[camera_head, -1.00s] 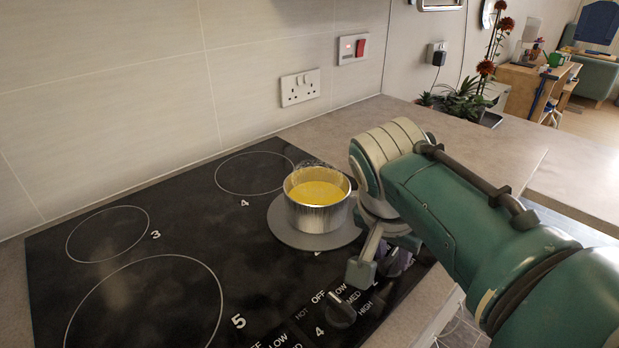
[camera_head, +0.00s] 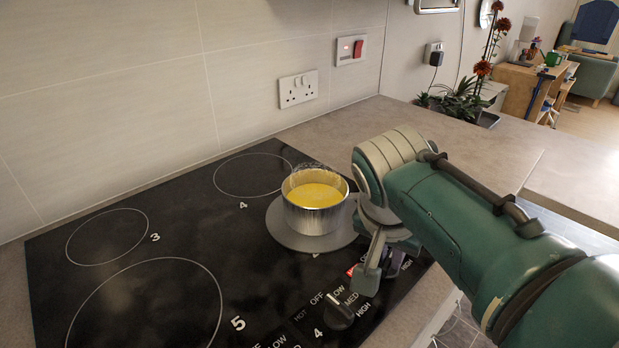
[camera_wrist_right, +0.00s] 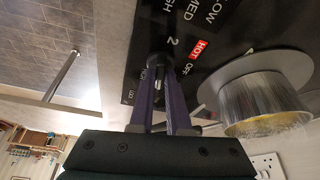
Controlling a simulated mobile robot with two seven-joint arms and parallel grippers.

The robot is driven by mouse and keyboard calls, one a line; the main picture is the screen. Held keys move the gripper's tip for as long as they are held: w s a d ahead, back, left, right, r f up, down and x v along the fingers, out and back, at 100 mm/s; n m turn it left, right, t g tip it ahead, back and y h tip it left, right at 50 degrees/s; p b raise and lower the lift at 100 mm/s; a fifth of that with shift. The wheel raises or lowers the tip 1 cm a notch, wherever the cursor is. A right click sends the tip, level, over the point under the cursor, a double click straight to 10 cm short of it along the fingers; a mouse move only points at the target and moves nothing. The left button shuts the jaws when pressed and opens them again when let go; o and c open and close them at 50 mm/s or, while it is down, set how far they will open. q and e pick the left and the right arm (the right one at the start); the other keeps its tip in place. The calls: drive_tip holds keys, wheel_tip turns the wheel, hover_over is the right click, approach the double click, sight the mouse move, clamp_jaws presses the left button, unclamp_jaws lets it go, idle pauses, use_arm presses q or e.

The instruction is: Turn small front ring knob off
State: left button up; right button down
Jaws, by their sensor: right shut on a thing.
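My right gripper (camera_head: 378,268) reaches down to the front right corner of the black hob (camera_head: 120,290). In the right wrist view its two purple fingers (camera_wrist_right: 163,82) are shut on a dark round control knob (camera_wrist_right: 157,60), beside a "2" and a red "HOT" mark. The fingers and wrist mostly hide this knob in the head view. A metal pan (camera_head: 316,202) with yellow contents stands on a grey round plate (camera_head: 285,232) just behind the gripper; the pan also shows in the right wrist view (camera_wrist_right: 258,100). My left gripper is not in view.
Another dark knob (camera_head: 340,312), by a "4", sits close left of my right gripper. Several white ring outlines mark the left of the hob. The grey worktop (camera_head: 470,150) behind my arm is largely bare, with a plant (camera_head: 458,103) at its far end.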

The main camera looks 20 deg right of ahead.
drive_tip(key=n+p, duration=0.2)
drive_tip(key=n+t+y+p, duration=0.1)
drive_tip(key=n, duration=0.1)
drive_tip(key=shift+s+d+r+p, duration=0.1)
drive_tip(key=shift+s+r+p, duration=0.1)
drive_tip(key=shift+p, duration=0.15)
drive_tip(key=n+y+p, duration=0.1)
drive_tip(key=n, duration=0.1)
drive_tip(key=shift+d+n+t+p, duration=0.1)
drive_tip(key=shift+n+t+p, duration=0.2)
drive_tip(key=shift+n+p, duration=0.1)
drive_tip(key=shift+f+n+y, duration=0.15)
drive_tip(key=shift+n+y, duration=0.25)
drive_tip(key=shift+n, duration=0.5)
drive_tip(key=shift+d+n+y+p, duration=0.1)
drive_tip(key=shift+n+y+p, duration=0.25)
drive_tip(key=shift+n, duration=0.55)
drive_tip(key=shift+f+n+y, duration=0.1)
drive_tip(key=shift+n+y, duration=0.15)
drive_tip(key=shift+n, duration=0.55)
drive_tip(key=shift+d+n+y+b, duration=0.1)
drive_tip(key=shift+n+y+b, duration=0.55)
drive_tip(key=shift+n, duration=0.95)
